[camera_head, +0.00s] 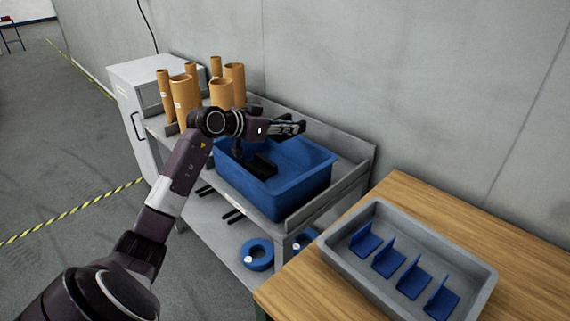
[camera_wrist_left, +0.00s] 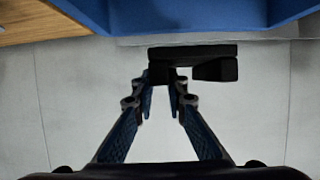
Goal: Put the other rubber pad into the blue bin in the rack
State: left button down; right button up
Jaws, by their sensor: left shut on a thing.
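The blue bin (camera_head: 310,183) stands in the rack (camera_head: 352,182). A black rubber pad (camera_head: 262,165) lies inside it. In the head view this held pad is hard to tell from the dark fingers. The bin's blue wall (camera_wrist_left: 200,15) fills the top of the left wrist view. My right gripper is not in view.
Several brown cardboard tubes (camera_head: 186,98) stand left of the bin. Blue rings (camera_head: 257,254) lie on the lower shelf. A grey tray (camera_head: 345,274) with several blue L-shaped pieces sits on the wooden table (camera_head: 410,190) at right. A grey wall (camera_head: 440,90) stands close behind.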

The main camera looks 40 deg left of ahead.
pick_arm(q)
notch_tip(320, 180, down, 11)
jog(key=shift+f+b, duration=0.2)
jog(key=shift+b, duration=0.25)
jog(key=shift+d+f+p, duration=0.1)
jog(key=shift+f+p, duration=0.4)
jog(key=shift+f, duration=0.15)
jog(key=c, duration=1.9)
grip_release()
jog(key=shift+s+d+f, duration=0.1)
jog(key=shift+s+f, duration=0.05)
jog(key=shift+f, duration=0.1)
jog(key=shift+c, duration=0.2)
jog(key=shift+f, duration=0.1)
jog(key=shift+r+b, duration=0.35)
jog(key=shift+b, duration=0.35)
jog(key=r+v, duration=0.1)
jog(key=v, duration=1.1)
jog(key=shift+r+p, duration=0.15)
jog(key=shift+p, duration=0.3)
